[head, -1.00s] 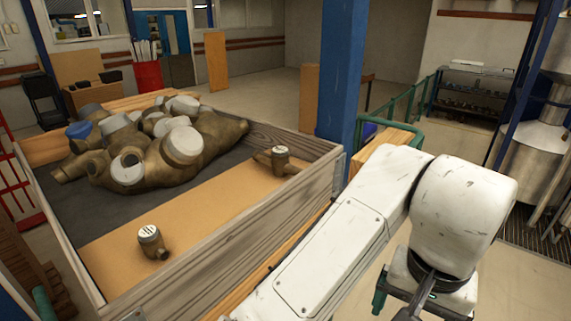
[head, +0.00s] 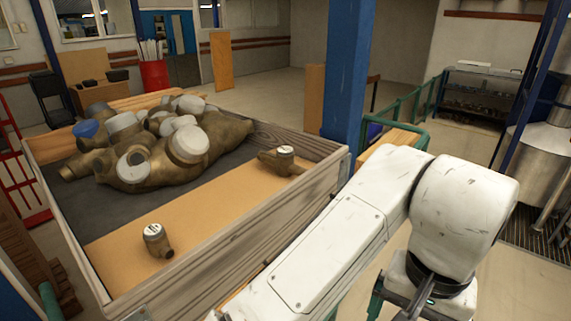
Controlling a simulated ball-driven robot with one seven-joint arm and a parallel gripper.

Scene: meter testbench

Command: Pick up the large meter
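A second meter (head: 157,240) stands on the board nearer the front, with a short body. I cannot tell for sure which is the large meter. A heap of big brass meters (head: 165,150) with white caps and one blue cap fills the back of the crate. My gripper (head: 420,306) is at the bottom right, outside the crate and apart from both meters. Its fingers are largely hidden or cut off by the frame edge.
The wooden crate (head: 235,246) has raised walls, with its front wall between my arm and the meters. The tan board (head: 215,212) is bare between the two meters. A blue pillar (head: 345,75) stands behind the crate's right corner, with a green railing (head: 430,95) beyond.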

